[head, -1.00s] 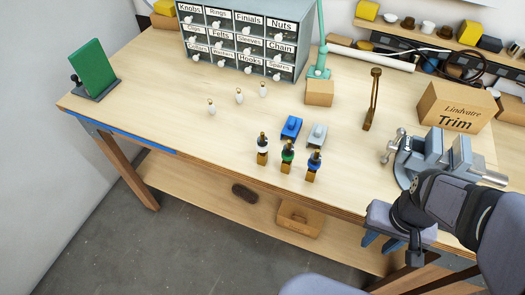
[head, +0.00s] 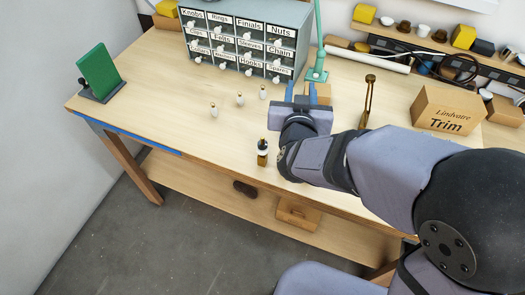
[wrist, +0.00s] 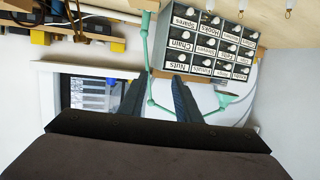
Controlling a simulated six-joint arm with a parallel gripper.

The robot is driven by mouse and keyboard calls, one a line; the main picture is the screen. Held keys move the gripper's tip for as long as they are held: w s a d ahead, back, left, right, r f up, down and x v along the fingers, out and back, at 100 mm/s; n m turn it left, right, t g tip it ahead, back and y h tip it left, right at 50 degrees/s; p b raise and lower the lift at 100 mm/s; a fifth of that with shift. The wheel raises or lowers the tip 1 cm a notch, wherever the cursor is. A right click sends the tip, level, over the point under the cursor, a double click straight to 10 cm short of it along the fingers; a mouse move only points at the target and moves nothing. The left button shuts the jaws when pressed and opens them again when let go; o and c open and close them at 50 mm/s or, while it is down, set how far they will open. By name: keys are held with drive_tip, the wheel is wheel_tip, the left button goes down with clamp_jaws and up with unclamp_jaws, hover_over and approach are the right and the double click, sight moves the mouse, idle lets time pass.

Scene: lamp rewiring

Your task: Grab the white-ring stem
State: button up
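The white-ring stem (head: 263,148) stands upright in a small wooden block near the front edge of the bench in the head view. It has a dark top and a white band. My gripper (head: 300,93) is above the bench, to the right of and beyond this stem, apart from it, with its blue fingers pointing away toward the drawer cabinet. The fingers are spread and empty; they also show apart in the wrist view (wrist: 158,100). My arm hides the green-ring and blue-ring stems. The white-ring stem is not in the wrist view.
A drawer cabinet (head: 245,40) and a green lamp arm (head: 318,40) stand at the back. Several small white bulbs (head: 239,99) stand left of my gripper. A brass arm (head: 368,100) and a Trim box (head: 447,108) are at right. The bench's left side is mostly clear.

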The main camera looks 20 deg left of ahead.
sight(263, 139)
drive_tip(key=s+a+f+y+b, duration=0.1)
drive_tip(key=s+f+b, duration=0.1)
drive_tip(key=s+f, duration=0.1)
drive_tip(key=s+a+f+n+t+y+b, duration=0.1)
drive_tip(key=s+a+f+b, duration=0.1)
drive_tip(key=s+f+b, duration=0.1)
drive_tip(key=s+a+f+t+y+b, duration=0.1)
drive_tip(key=s+a+f+b, duration=0.1)
drive_tip(key=s+f, duration=0.3)
drive_tip(key=shift+s+a+f+n+b, duration=0.25)
drive_tip(key=shift+f+n+b, duration=0.1)
drive_tip(key=shift+f, duration=0.25)
drive_tip(key=shift+p+x, duration=0.5)
drive_tip(key=shift+x, duration=0.6)
drive_tip(key=shift+w+r+p, duration=0.1)
drive_tip(key=shift+w+p, duration=0.3)
drive_tip(key=shift+w, duration=0.15)
drive_tip(key=p+x, duration=0.1)
drive_tip(key=x, duration=0.3)
drive_tip(key=shift+a+f+p, duration=0.1)
drive_tip(key=shift+f+p, duration=0.1)
drive_tip(key=shift+p, duration=0.2)
drive_tip(key=shift+c, duration=0.2)
